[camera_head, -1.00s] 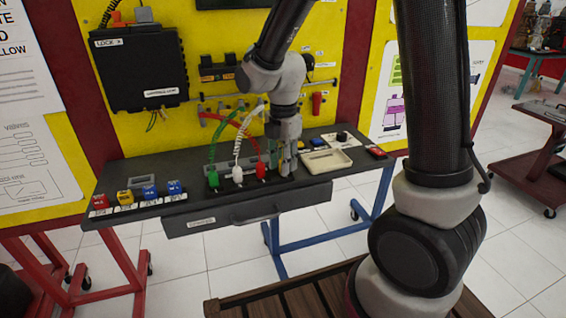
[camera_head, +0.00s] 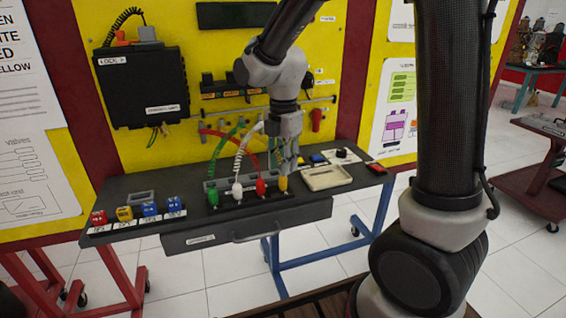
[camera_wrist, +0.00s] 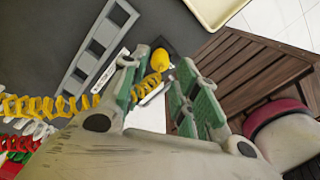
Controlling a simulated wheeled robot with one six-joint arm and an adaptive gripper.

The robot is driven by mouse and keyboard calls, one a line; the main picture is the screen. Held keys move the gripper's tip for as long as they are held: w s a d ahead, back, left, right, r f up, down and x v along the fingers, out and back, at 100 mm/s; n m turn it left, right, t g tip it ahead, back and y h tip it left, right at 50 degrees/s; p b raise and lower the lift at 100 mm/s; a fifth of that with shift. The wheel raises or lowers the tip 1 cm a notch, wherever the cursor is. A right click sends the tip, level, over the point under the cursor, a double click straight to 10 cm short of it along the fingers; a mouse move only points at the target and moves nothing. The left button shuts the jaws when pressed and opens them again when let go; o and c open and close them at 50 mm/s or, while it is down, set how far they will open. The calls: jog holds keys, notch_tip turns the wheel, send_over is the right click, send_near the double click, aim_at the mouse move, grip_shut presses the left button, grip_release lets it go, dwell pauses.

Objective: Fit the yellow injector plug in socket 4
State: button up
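The yellow injector plug (camera_head: 283,184) stands upright at the right end of the row of plugs on the dark bench, at the rightmost socket position. Its seat is too small to see in detail. In the wrist view the yellow plug (camera_wrist: 160,59) sits beyond my fingertips on a dark base, with its coiled yellow cord running back between my fingers. My gripper (camera_head: 289,167) is just above the plug, pointing down. In the wrist view my gripper (camera_wrist: 163,78) has its green-padded fingers apart, with nothing clamped between them.
Green (camera_head: 212,195), white (camera_head: 237,189) and red (camera_head: 260,187) plugs stand close left, with cords rising behind. A cream tray (camera_head: 326,178) lies to the right. Red, yellow and blue blocks (camera_head: 150,208) sit at the bench's left. A drawer (camera_head: 245,225) hangs below.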

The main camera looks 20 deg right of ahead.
jog(key=shift+r, duration=1)
jog(key=o, duration=0.6)
jog(key=shift+c, duration=0.2)
notch_tip(320, 180, up, 12)
